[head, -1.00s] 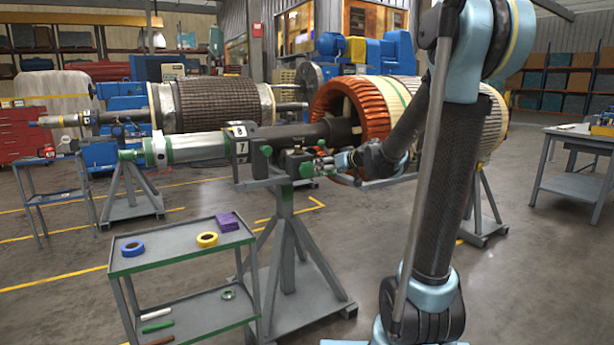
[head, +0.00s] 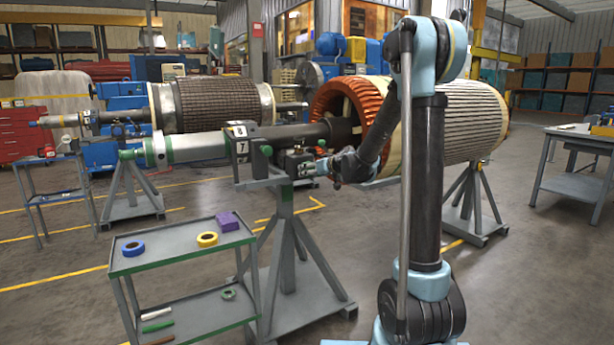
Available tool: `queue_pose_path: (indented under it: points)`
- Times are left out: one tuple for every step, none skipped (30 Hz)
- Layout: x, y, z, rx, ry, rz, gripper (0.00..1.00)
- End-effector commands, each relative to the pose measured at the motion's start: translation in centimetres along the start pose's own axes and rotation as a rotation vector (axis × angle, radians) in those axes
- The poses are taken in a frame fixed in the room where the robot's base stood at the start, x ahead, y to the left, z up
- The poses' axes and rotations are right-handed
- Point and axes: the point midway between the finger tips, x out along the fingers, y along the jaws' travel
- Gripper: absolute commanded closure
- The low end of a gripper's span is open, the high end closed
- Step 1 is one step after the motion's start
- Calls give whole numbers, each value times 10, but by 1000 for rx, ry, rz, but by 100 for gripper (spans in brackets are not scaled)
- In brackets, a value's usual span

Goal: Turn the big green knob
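A stand (head: 287,245) carries the rotor shaft, and a dark clamp block (head: 297,160) with small green parts sits at its top. One green knob (head: 267,151) shows at the left of the block. A smaller green part (head: 322,144) shows at its upper right. My gripper (head: 308,169) is at the right front of the block and hides part of it. Any green knob behind the fingers is hidden, so I cannot tell whether they touch or hold one. The fingers are too small to tell open from shut.
The large rotor (head: 460,118) with copper windings lies close behind my forearm. A grey table (head: 572,180) stands at the right. The floor between is clear.

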Motion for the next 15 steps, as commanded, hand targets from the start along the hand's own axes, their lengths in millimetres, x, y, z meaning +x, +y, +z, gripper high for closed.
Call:
queue_pose_path:
  points:
    - [7, -1, 0, -2, -1, -1, 21]
    - [11, -1, 0, -2, -1, -1, 21]
    - [16, -1, 1, -2, -1, -1, 21]
    - [19, -1, 0, -2, -1, -1, 21]
    - [22, 0, 0, -1, -1, -1, 21]
    - [26, 0, 0, 0, 0, -1, 21]
    - [28, 0, 0, 0, 0, -1, 21]
    - [30, 0, 0, 0, 0, -1, 21]
    - [33, 0, 0, 0, 0, -1, 21]
    - [35, 0, 0, 0, 0, -1, 21]
    - [37, 0, 0, -1, 0, -1, 21]
    - [38, 0, 0, -1, 0, 0, 21]
    - [39, 0, 0, -1, 0, 0, 21]
    - [40, 0, 0, -1, 0, 0, 21]
    - [41, 0, 0, -1, 0, 0, 21]
